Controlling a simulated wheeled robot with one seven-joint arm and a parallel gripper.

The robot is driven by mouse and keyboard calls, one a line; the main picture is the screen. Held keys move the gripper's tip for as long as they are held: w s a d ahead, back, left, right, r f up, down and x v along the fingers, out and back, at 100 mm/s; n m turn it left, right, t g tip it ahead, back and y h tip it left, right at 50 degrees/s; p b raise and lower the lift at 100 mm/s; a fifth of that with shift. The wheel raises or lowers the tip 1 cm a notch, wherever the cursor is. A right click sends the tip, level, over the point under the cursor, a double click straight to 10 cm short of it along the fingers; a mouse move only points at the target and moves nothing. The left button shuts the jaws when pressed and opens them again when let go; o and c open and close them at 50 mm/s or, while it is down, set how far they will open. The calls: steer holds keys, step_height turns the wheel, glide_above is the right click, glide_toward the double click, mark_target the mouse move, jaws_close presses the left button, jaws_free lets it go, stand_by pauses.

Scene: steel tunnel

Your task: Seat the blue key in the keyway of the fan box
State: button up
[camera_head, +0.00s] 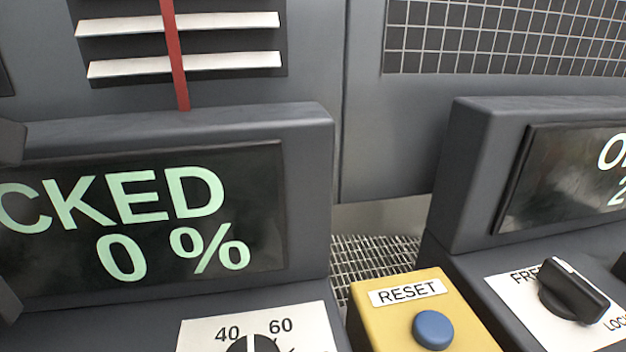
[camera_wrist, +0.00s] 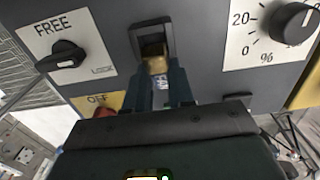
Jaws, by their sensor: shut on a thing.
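In the wrist view my gripper (camera_wrist: 157,78) points at the grey panel of the fan box (camera_wrist: 205,60). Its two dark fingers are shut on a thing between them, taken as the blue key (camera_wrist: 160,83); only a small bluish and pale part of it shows. Straight ahead of the fingertips is the dark-framed keyway (camera_wrist: 152,35). A brass-coloured piece shows at its lower end, close to the fingertips. I cannot tell whether it belongs to the key or the keyway, or how deep the key sits. My gripper is not seen in the head view.
Beside the keyway are a FREE/LOCK knob (camera_wrist: 66,55) and a percent dial (camera_wrist: 294,24). A red button (camera_wrist: 104,111) sits by a yellow OFF plate. The head view shows a display reading "CKED 0 %" (camera_head: 150,220), a yellow RESET box (camera_head: 420,300) and another display (camera_head: 570,180).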

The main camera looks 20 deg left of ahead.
jaws_close()
step_height(320, 180, up, 10)
steer(key=shift+b, duration=0.3)
stand_by(0.3)
steer(key=shift+f, duration=4.8)
steer(key=shift+f+b, duration=0.25)
steer(key=shift+b, duration=0.05)
